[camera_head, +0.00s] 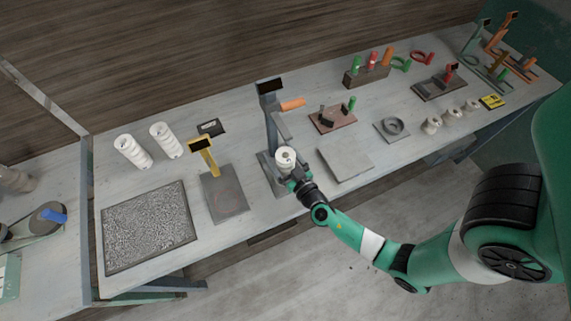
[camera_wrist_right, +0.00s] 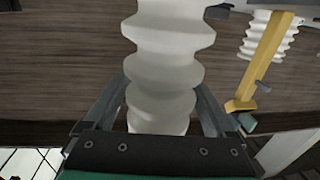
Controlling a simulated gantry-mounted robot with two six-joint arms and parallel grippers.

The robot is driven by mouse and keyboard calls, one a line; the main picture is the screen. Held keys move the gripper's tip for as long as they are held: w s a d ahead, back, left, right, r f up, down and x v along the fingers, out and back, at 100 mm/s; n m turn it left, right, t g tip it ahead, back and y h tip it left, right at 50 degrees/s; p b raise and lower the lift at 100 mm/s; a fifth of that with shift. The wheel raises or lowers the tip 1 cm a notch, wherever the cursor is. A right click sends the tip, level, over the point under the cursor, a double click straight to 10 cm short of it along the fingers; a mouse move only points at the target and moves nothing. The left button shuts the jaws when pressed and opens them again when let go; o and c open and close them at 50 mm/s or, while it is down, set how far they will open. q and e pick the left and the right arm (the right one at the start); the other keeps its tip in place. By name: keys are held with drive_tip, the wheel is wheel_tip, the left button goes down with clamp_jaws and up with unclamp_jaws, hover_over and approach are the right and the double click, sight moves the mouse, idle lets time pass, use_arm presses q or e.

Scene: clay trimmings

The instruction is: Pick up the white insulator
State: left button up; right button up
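A white ribbed insulator (camera_head: 286,156) is upright in front of the tall grey stand (camera_head: 270,115) in the head view. My right gripper (camera_head: 292,178) reaches it from the front right. In the right wrist view the insulator (camera_wrist_right: 162,65) fills the space between my two fingers (camera_wrist_right: 162,95), which lie against its sides. The gripper looks shut on it. I cannot tell whether its bottom touches the stand's base. My left gripper is not in view.
A yellow stand (camera_head: 205,158) on a grey plate is left of my gripper. A speckled mat (camera_head: 150,227) lies at the front left. A flat grey plate (camera_head: 346,158) is to the right.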

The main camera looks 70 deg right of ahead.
clamp_jaws()
drive_tip(key=shift+r, duration=0.1)
drive_tip(key=shift+r, duration=0.1)
idle(0.3)
